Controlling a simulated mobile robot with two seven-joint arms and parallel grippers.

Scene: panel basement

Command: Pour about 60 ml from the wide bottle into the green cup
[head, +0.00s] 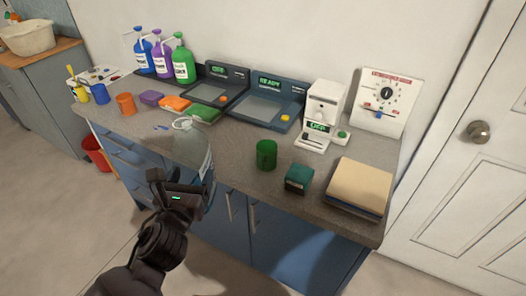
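The wide bottle (191,143) is clear and pale, with a light label on its right side. It appears slightly tilted over the counter's front edge. My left gripper (184,188) is at its lower part and appears shut on it; the gripper hides the bottle's base and the contact. The liquid level is hard to make out. The green cup (266,154) stands upright on the counter, to the right of the bottle and apart from it. Its inside looks dark, and I cannot tell what it holds. My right gripper is not in view.
The grey counter (232,160) holds a dark green box (298,179), a tan stack (358,186), a white dispenser-like machine (319,112) and two dark scale-like devices (265,104). Coloured jugs (183,62) stand at the back left, with an orange cup (125,103) nearer.

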